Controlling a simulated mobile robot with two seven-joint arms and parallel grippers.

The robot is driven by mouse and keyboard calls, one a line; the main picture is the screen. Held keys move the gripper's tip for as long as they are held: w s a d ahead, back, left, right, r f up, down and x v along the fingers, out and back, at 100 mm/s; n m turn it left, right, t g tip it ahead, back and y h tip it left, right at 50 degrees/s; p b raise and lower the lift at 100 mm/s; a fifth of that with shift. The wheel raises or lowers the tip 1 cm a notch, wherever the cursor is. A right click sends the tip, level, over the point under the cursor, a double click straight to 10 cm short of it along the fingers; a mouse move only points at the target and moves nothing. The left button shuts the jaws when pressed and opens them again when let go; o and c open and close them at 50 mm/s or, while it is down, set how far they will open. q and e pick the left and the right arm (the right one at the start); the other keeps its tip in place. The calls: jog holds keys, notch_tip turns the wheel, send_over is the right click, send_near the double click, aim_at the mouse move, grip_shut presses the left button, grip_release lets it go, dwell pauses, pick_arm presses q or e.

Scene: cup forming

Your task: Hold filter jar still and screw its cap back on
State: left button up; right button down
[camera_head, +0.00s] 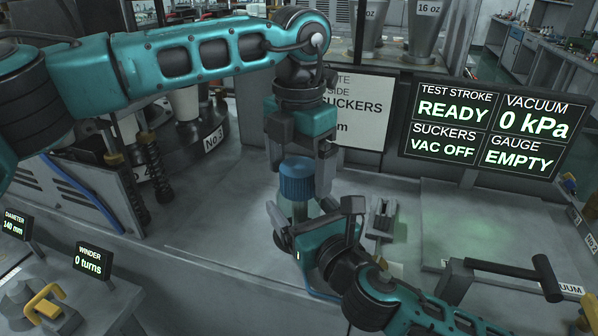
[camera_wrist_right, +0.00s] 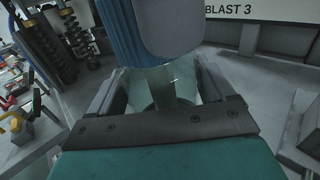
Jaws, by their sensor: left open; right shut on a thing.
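The blue ribbed cap (camera_head: 297,183) is at the top of the clear filter jar, and it also shows in the right wrist view (camera_wrist_right: 122,35). I cannot tell whether its thread is engaged. The jar (camera_wrist_right: 178,84) is upright and mostly hidden by my right gripper in the head view. My right gripper (camera_head: 305,226) is shut on the jar from the front, with a finger on each side of it in the wrist view. My left gripper (camera_head: 300,165) points down over the cap, open, with its fingers beside it. One grey finger pad covers part of the cap in the wrist view.
A screen (camera_head: 487,122) reading READY and EMPTY stands at the back right, beside a white SUCKERS sign (camera_head: 360,110). A small grey metal fixture (camera_head: 384,218) stands just right of the jar. A flat grey plate (camera_head: 490,225) lies farther right. Bench left of the jar is clear.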

pick_arm(q)
notch_tip(320, 180, up, 11)
dwell(0.3)
jog(key=shift+f, duration=0.1)
pick_arm(e)
grip_release()
pick_arm(q)
jog(key=shift+f+b, duration=0.35)
jog(key=shift+f, duration=0.05)
pick_arm(e)
jog(key=v, duration=1.3)
